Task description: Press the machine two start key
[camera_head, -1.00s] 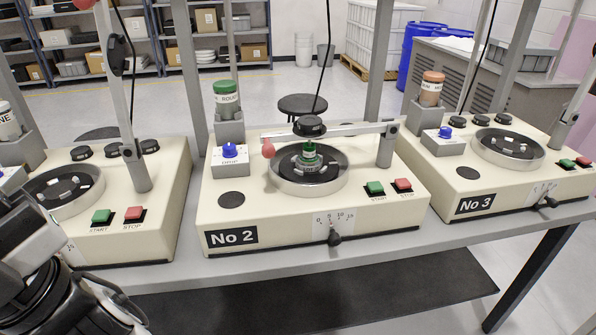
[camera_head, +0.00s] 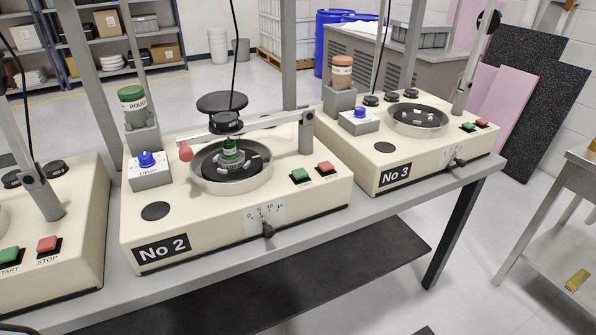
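The No 2 machine (camera_head: 215,234) stands in the middle of the bench, a cream box with a black "No 2" label on its front left. Its green start key (camera_head: 300,175) is on the front right of the top face, just left of its red stop key (camera_head: 325,167). A round pan (camera_head: 200,182) holds a dark disc with a green-banded piece on it, under a horizontal arm with a red ball end. A blue drop button (camera_head: 147,158) sits at the left. My gripper is out of view.
The No 3 machine (camera_head: 425,163) stands to the right, and another machine (camera_head: 80,245) is cut off at the left with its own green and red keys. Uprights and hanging cables rise behind the bench (camera_head: 400,208). A metal table (camera_head: 570,225) stands at the far right.

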